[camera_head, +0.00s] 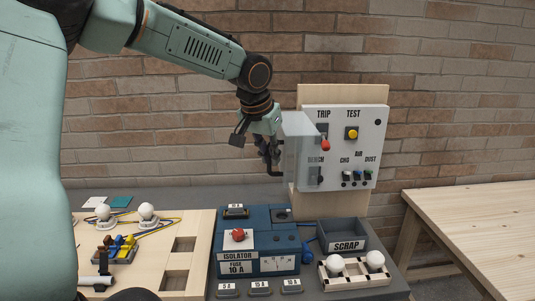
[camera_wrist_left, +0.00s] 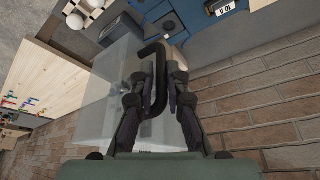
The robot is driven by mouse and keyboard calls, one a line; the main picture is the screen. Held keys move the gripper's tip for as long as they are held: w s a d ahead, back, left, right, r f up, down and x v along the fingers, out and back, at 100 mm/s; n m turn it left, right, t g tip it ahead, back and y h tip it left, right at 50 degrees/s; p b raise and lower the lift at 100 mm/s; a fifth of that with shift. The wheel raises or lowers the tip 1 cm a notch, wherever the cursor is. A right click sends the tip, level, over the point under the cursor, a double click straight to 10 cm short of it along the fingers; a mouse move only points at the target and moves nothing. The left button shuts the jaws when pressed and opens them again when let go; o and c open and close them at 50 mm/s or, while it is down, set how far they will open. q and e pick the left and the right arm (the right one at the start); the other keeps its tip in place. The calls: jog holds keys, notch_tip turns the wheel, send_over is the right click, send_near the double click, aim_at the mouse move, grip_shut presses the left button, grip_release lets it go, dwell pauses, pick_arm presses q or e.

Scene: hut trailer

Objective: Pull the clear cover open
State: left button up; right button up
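The clear cover (camera_head: 297,145) is a see-through box on the left side of the grey control panel (camera_head: 365,135). It juts out past the panel's left edge; BENCH lettering shows faintly through it. How far it is swung out is hard to tell. Its black handle (camera_head: 275,173) is on its left side. My left gripper (camera_head: 268,150) is at that handle. In the left wrist view, the fingers of my left gripper (camera_wrist_left: 158,85) are closed in on both sides of the bent black handle (camera_wrist_left: 154,58), with the cover (camera_wrist_left: 105,105) behind. My right gripper is not in view.
Below stand a blue isolator box (camera_head: 262,264), a SCRAP bin (camera_head: 345,244) and a wooden board with bulbs (camera_head: 180,225). A wooden table (camera_head: 480,225) is at right. Brick wall stands behind.

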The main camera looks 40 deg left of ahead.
pick_arm(q)
jog(key=o, duration=0.4)
jog(key=shift+w+a, duration=0.1)
jog(key=shift+a, duration=0.2)
jog(key=shift+f, duration=0.1)
jog(key=shift+d, duration=0.1)
